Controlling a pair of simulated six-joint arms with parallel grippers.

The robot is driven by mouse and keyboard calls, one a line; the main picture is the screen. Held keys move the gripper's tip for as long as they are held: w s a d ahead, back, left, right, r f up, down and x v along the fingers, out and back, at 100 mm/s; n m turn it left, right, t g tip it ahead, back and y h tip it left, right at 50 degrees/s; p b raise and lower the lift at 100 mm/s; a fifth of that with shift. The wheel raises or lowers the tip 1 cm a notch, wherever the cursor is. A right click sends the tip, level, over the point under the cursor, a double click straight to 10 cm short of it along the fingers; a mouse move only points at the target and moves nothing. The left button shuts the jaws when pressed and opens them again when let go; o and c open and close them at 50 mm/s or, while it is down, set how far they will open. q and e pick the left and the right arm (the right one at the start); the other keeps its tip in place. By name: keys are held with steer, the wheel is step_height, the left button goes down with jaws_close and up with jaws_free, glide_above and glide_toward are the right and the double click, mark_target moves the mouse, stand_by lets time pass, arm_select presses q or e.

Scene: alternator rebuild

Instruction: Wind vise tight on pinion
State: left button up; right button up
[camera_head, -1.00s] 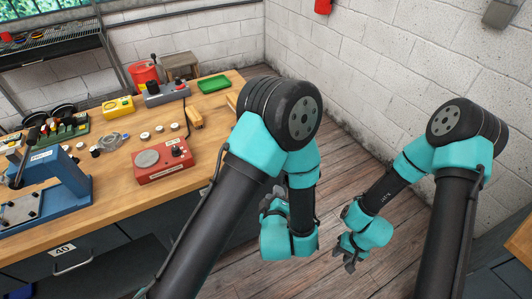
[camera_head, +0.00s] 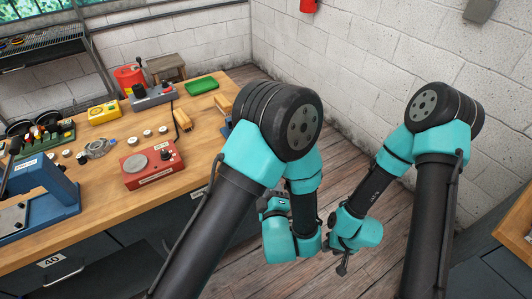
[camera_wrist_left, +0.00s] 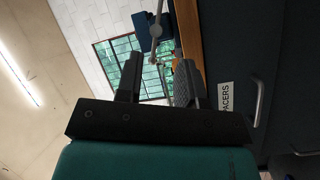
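A blue part (camera_head: 226,129), which may be the vise, shows at the bench edge, mostly hidden behind my left arm in the head view. In the left wrist view a blue block (camera_wrist_left: 124,20) and a grey rod with a ball (camera_wrist_left: 156,30) show beyond the fingers; the rod may be the vise handle. I cannot make out the pinion. My left gripper (camera_wrist_left: 158,80) is open, with an empty gap between its fingers, below the rod in that view. My right gripper (camera_head: 342,262) hangs over the floor beside the left wrist, away from the bench; its finger gap is unclear.
The wooden bench (camera_head: 110,205) holds a red device (camera_head: 152,167), a blue press (camera_head: 45,195), a yellow box (camera_head: 104,112), a green tray (camera_head: 202,87) and several small parts. A drawer labelled SPACERS (camera_wrist_left: 227,98) faces the left wrist. Floor (camera_head: 345,150) is open toward the brick wall.

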arm_select(q)
steer(key=w+a, duration=0.1)
steer(key=w, duration=1.4)
steer(key=shift+a, duration=0.3)
steer(key=shift+c, duration=0.4)
jaws_close()
